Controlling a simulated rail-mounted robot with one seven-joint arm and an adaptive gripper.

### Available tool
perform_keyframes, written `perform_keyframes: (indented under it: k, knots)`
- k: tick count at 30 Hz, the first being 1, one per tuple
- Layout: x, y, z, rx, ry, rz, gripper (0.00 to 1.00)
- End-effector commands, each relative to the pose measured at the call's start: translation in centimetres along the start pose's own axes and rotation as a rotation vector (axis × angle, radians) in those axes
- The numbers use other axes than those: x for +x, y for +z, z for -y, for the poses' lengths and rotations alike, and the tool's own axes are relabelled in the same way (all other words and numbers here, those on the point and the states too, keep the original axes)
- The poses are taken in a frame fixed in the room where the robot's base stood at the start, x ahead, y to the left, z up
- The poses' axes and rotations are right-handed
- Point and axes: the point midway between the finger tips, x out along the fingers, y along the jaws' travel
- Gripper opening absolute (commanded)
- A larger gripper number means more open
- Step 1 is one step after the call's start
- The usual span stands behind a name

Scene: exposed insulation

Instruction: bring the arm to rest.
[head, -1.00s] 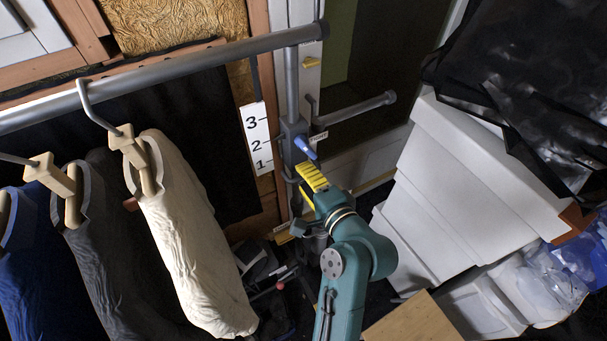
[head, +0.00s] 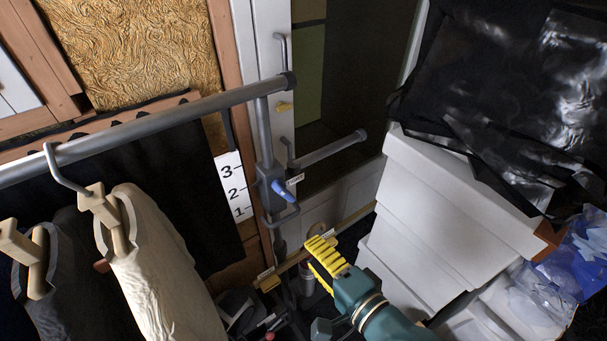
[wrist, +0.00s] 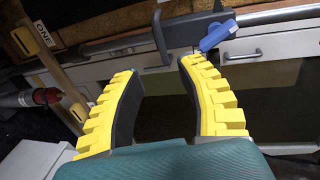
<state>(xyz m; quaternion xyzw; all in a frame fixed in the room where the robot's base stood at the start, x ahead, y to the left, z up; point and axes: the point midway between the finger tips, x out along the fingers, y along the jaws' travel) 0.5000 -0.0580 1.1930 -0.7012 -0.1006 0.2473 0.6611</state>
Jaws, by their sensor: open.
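My gripper (head: 322,262) shows in the head view at the lower middle, its yellow ridged fingers below and right of the rack's blue lever. In the wrist view the two yellow fingers (wrist: 160,85) are spread apart with nothing between them. The blue lever (head: 284,190) sits on the grey upright of the clothes rack and also shows in the wrist view (wrist: 218,35), beyond the right fingertip. A gap shows between the gripper and the lever in the head view. The teal arm reaches in from the bottom edge.
A grey rail (head: 150,125) with hanging clothes (head: 165,265) spans the left. A short grey bar (head: 330,149) juts out right of the upright. White stacked boxes (head: 440,215) with black plastic (head: 520,90) on top stand close on the right. The floor below the gripper is cluttered.

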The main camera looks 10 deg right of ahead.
Motion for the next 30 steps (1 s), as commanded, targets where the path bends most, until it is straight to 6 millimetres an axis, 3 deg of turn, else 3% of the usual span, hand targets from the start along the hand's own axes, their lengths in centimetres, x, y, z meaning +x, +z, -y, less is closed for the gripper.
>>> perform_keyframes:
  k: [5,8,11,13,17,19,21,24,25,27,30]
  knots:
    - [0.2,0.2,0.0,-0.001,0.0,0.005,0.39]
    - [2.1,2.4,2.1,-0.04,-0.024,0.064,0.39]
    - [3.5,5.1,7.2,-0.177,-0.08,0.075,0.39]
    - [3.1,5.8,11.6,-0.372,-0.132,-0.01,0.39]
    - [-0.5,5.7,19.1,-0.784,-0.213,-0.265,0.39]
    - [-3.7,5.1,22.4,-0.995,-0.224,-0.439,0.39]
    - [-7.6,4.0,24.6,-1.193,-0.187,-0.63,0.39]
    - [-12.1,2.4,25.9,-1.471,-0.046,-0.86,0.39]
    - [-12.1,2.3,26.0,-1.546,-0.014,-0.873,0.39]
    - [-13.0,2.3,30.6,-1.53,-0.023,-0.866,0.39]
    - [-13.8,2.3,34.1,-1.525,-0.025,-0.864,0.39]
